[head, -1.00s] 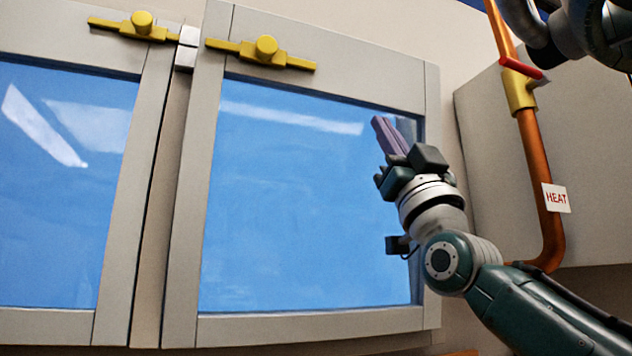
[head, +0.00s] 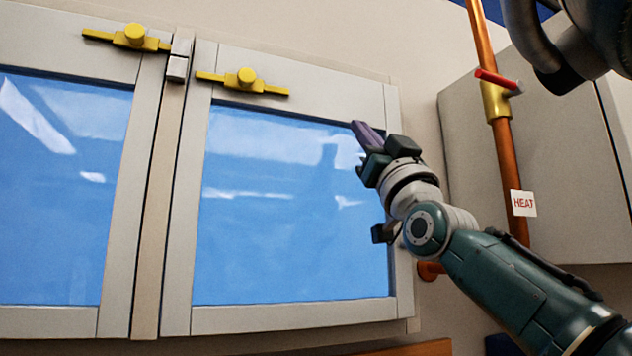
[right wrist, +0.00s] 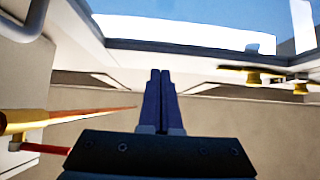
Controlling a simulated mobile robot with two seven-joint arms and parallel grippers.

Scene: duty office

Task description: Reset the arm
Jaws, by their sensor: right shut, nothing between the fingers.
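My right gripper (head: 367,136) is in front of the upper right part of the right window (head: 280,225), its purple fingers pointing up and left. In the right wrist view the two fingers (right wrist: 160,90) lie together with nothing between them. My right arm comes in from the lower right. The left gripper does not show in either view.
Two grey-framed windows with yellow latches (head: 243,81) fill the left and middle. An orange pipe (head: 505,150) with a red-handled yellow valve (head: 495,99) and a HEAT tag (head: 523,203) runs beside a grey cabinet (head: 565,150) at right.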

